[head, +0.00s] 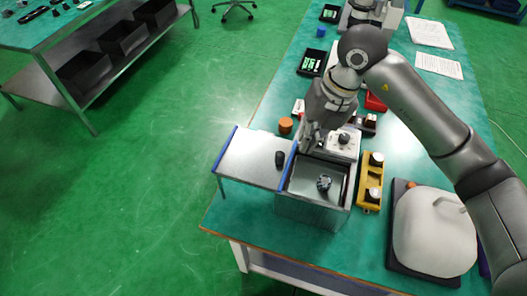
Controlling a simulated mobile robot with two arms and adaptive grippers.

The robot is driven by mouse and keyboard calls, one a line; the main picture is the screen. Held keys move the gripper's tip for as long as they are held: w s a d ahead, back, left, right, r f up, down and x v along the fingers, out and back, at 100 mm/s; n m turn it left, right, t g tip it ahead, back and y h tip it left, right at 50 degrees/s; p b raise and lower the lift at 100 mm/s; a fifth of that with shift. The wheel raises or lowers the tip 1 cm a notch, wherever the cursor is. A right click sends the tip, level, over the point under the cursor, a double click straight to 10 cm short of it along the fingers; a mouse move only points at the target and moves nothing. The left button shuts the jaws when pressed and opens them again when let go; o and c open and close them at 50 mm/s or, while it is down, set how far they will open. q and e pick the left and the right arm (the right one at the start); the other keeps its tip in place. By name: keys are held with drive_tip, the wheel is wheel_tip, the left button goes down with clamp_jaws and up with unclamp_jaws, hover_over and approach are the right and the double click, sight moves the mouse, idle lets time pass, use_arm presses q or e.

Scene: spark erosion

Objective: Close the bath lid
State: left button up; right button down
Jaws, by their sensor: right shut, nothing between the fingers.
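The bath (348,190) is an open-topped metal box at the near end of the green-topped bench, with a small dark round part (323,183) inside it. The lid (245,160) appears to be the flat grey panel with blue edges out to the left of the bath, leaving the bath uncovered. A black knob (280,158) stands on the panel near its right edge. My right gripper (304,147) points down, shut and empty, at the far left corner of the bath, near the blue strip between panel and bath. I cannot tell whether it touches. My left gripper is out of view.
A yellow holder (369,181) with two parts stands right of the bath. A white-topped block (342,144) is just behind it, and an orange cylinder (285,125) is behind the panel. A large whitish rounded object (433,232) sits at the right.

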sight(260, 164)
drive_tip(key=a+r+m+y+b, duration=0.1)
drive_tip(key=a+r+m+b, duration=0.1)
drive_tip(key=a+m, duration=1.1)
wheel_tip(260, 164, down, 9)
drive_tip(key=m+g+p, duration=0.1)
drive_tip(key=m+p, duration=0.1)
drive_tip(key=m, duration=0.1)
drive_tip(key=d, duration=0.1)
drive_tip(key=d+p, duration=0.1)
drive_tip(key=d, duration=0.1)
drive_tip(key=shift+w+d+r, duration=0.15)
drive_tip(key=shift+w+d, duration=0.1)
drive_tip(key=shift+w, duration=0.15)
drive_tip(key=shift+d, duration=0.4)
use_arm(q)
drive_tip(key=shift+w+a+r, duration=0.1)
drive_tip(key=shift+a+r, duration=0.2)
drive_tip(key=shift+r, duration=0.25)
use_arm(e)
drive_tip(key=shift+a, duration=0.1)
